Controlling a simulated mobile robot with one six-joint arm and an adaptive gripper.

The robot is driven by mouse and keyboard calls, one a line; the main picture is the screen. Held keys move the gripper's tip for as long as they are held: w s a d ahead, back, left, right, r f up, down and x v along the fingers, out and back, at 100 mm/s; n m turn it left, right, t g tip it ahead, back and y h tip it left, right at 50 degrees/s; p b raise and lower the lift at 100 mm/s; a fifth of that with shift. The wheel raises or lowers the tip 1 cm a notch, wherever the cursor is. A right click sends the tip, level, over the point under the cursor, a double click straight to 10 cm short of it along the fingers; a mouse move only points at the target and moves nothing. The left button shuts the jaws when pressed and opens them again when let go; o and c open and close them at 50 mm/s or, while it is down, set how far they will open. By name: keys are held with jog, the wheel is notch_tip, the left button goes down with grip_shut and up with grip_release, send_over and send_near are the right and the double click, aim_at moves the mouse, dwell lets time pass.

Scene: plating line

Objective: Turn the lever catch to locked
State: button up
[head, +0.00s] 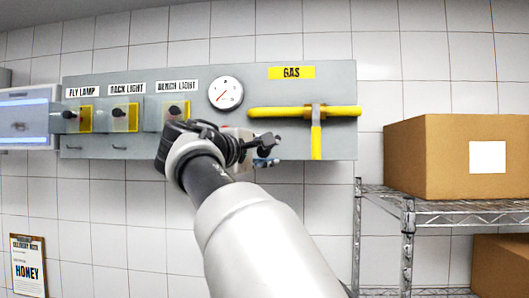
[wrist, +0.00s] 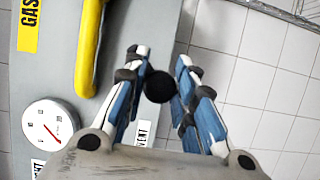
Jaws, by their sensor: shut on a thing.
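My gripper (wrist: 161,65) is shut on a round black knob (wrist: 158,87), which sits between its two blue-and-white fingers in the wrist view. I take the knob for the end of the lever catch; the rest of the catch and its lock marks are hidden. A label (wrist: 144,134) ending in "VENT" shows partly beside the left finger.
A round gauge (head: 225,93) and several switches (head: 125,114) are to the left. A wire shelf (head: 450,195) with a cardboard box (head: 440,155) stands at right.

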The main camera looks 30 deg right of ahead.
jog(key=o, duration=1.1)
jog(key=shift+c, duration=0.2)
jog(key=v, duration=1.2)
